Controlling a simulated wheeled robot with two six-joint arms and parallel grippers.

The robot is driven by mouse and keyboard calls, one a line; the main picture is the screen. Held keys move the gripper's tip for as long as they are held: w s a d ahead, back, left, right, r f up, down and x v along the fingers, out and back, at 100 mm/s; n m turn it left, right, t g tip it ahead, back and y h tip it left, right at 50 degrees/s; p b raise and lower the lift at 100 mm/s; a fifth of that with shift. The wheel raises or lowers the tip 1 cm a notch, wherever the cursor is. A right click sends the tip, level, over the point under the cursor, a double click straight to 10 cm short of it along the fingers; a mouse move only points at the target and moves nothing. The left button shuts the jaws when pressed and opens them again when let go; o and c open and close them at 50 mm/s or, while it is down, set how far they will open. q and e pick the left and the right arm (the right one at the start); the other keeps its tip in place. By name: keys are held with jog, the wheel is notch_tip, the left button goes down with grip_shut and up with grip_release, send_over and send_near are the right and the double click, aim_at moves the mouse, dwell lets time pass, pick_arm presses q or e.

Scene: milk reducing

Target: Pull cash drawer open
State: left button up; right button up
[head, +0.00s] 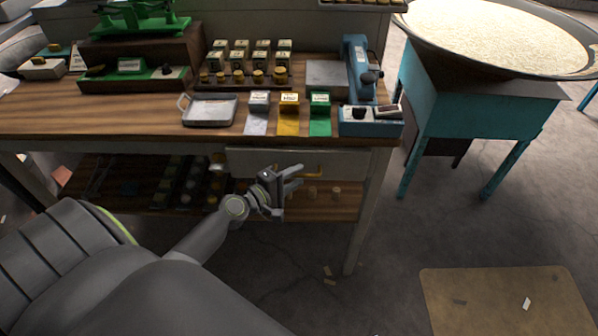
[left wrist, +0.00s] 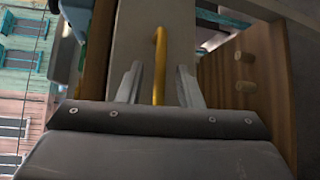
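The cash drawer (head: 330,160) is a pale grey front under the right part of the wooden table's edge. Its brass bar handle (head: 312,174) shows partly behind my left gripper. My left gripper (head: 297,178) is in front of the drawer with its fingers apart. In the left wrist view the handle (left wrist: 160,62) runs between the two spread fingers of the gripper (left wrist: 160,88), with gaps on both sides. I cannot tell how deep the handle sits between them. My right gripper is in neither view.
The table (head: 150,118) carries a metal tray (head: 210,110), coloured cards, small boxes and a blue device (head: 358,75). A lower shelf (head: 335,208) holds small items. A teal stand (head: 440,110) with a wide pan is at right. The floor before the drawer is mostly clear.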

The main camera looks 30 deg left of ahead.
pick_arm(q)
jog(key=shift+x, duration=0.9)
grip_shut()
